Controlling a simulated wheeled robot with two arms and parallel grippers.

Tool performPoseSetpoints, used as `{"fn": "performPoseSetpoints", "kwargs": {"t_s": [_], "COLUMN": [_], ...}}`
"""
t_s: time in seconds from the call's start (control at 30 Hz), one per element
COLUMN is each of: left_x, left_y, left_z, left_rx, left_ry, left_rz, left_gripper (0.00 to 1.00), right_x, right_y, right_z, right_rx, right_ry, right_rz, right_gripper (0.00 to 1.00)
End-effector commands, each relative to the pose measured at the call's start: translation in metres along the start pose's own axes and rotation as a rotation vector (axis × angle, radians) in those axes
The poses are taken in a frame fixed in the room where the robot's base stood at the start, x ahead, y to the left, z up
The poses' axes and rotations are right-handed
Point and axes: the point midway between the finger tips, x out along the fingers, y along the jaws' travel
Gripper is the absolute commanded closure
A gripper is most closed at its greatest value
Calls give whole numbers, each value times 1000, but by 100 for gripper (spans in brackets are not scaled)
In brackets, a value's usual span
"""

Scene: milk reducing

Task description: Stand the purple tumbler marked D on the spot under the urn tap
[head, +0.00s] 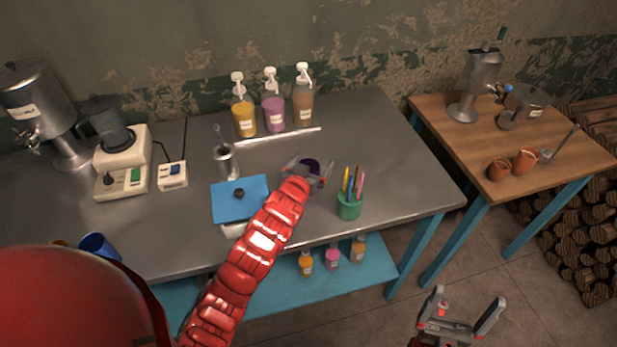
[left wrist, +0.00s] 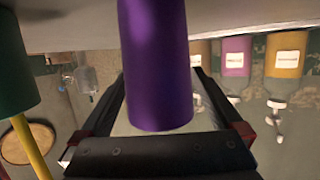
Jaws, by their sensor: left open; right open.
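The purple tumbler (head: 311,165) stands on the grey table, right of its middle. My left gripper (head: 304,168) is open around it, and the tumbler also shows large between the fingers in the left wrist view (left wrist: 155,65). I see no D on the side in view. A metal urn (head: 36,100) with a tap (head: 28,140) stands at the table's far left. I cannot make out a marked spot under either tap. My right gripper (head: 467,303) is open and empty above the floor.
A green cup of pens (head: 349,207) stands close to the right of the tumbler. Several pump bottles (head: 273,113) stand behind. Terracotta cups (head: 525,160) stand on the wooden table (head: 455,125).

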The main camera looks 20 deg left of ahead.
Motion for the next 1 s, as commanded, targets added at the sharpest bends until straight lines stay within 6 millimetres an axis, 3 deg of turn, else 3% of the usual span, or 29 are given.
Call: {"fn": "performPoseSetpoints", "kwargs": {"t_s": [0.17,0.63,1.0], "left_x": [0,0,-1], "left_y": [0,0,0], "left_z": [1,1,-3], "left_rx": [0,0,-1], "left_ry": [-1,-2,-1], "left_rz": [0,0,-1], "left_gripper": [0,83,84], "right_x": [0,0,-2], "right_y": [0,0,0], "right_z": [0,0,0], "right_rx": [0,0,0], "right_ry": [0,0,0], "right_rz": [0,0,0], "right_gripper": [2,2,2]}}
